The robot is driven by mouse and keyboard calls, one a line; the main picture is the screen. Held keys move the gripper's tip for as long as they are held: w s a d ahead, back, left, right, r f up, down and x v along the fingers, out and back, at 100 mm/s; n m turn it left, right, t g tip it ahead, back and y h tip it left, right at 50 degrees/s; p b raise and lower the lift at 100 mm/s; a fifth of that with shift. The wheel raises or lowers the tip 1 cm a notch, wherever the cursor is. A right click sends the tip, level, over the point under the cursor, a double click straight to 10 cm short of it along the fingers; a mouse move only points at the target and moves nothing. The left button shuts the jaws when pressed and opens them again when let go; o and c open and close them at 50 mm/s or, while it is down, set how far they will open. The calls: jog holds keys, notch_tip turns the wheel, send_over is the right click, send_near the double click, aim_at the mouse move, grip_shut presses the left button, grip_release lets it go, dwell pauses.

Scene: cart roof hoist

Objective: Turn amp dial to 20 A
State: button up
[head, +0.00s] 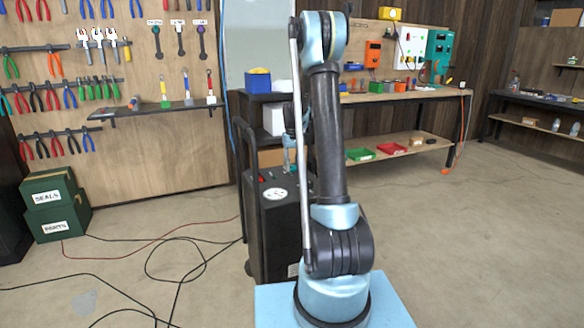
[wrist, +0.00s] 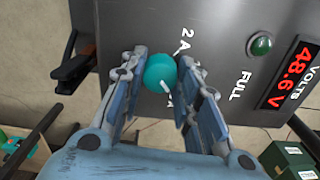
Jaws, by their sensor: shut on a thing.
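The amp dial is a round teal knob (wrist: 160,72) on a grey panel (wrist: 215,25) in the wrist view. It has a short white pointer line. A "2 A" label stands just above it, and another label ending in "A" lies just below, its number hidden. My gripper (wrist: 163,62) is shut on the dial, with one finger on its left and one on its right. In the head view the black wheeled cart (head: 283,240) stands behind my arm.
The panel also has a green light (wrist: 261,45) marked "FULL" and a red volts display (wrist: 291,73) reading 48.6 V. A black clamp (wrist: 75,66) sits at its left. Cables (head: 175,262) lie on the floor left of the cart. Green boxes (head: 52,205) stand farther left.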

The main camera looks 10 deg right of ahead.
aim_at(292, 166)
jog(key=shift+w+m, duration=0.1)
jog(key=shift+m, duration=0.4)
jog(key=o, duration=1.1)
jog(key=shift+r, duration=0.15)
notch_tip(292, 166, up, 12)
jog(key=shift+f, duration=0.2)
